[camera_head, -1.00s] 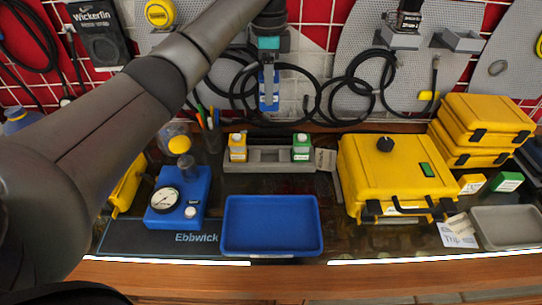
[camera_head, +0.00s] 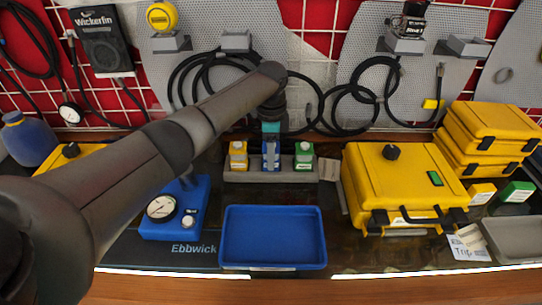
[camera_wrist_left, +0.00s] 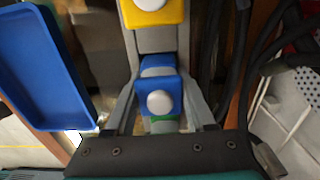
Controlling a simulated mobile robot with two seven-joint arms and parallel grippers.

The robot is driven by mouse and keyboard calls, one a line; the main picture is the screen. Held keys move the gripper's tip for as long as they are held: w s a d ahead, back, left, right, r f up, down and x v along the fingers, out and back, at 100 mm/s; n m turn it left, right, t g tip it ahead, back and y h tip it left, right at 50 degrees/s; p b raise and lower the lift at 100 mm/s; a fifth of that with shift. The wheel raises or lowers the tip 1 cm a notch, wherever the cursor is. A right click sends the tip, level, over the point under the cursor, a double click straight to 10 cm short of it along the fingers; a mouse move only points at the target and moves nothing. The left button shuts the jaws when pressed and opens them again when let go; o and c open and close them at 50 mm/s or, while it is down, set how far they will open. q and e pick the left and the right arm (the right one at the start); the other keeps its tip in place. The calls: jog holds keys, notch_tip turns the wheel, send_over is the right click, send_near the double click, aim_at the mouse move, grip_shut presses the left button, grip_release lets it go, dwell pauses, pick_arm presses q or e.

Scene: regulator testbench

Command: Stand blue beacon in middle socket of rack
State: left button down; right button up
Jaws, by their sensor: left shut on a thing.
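The grey rack (camera_head: 250,177) stands at the back of the bench. A yellow beacon (camera_head: 238,156) is upright in its left socket and a green beacon (camera_head: 303,157) in its right socket. My left gripper (camera_head: 271,140) reaches down from above, shut on the blue beacon (camera_head: 271,158). The blue beacon is upright at the middle socket, about level with its neighbours; I cannot tell whether its base is fully seated. The left wrist view shows the blue beacon (camera_wrist_left: 160,97) between both fingers, the yellow beacon (camera_wrist_left: 153,10) beyond it and the green one mostly hidden. My right gripper is out of view.
A blue tray (camera_head: 272,264) lies in front of the rack. A yellow case (camera_head: 395,185) stands to the right, a blue gauge block (camera_head: 175,210) to the left. Black cables (camera_head: 355,100) hang on the wall behind.

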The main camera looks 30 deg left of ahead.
pick_arm(q)
jog(key=shift+f, duration=0.1)
jog(key=shift+f, duration=0.15)
jog(key=shift+c, duration=1.2)
grip_release()
notch_tip(320, 180, up, 12)
jog(key=shift+r+p, duration=0.2)
jog(key=shift+p, duration=0.9)
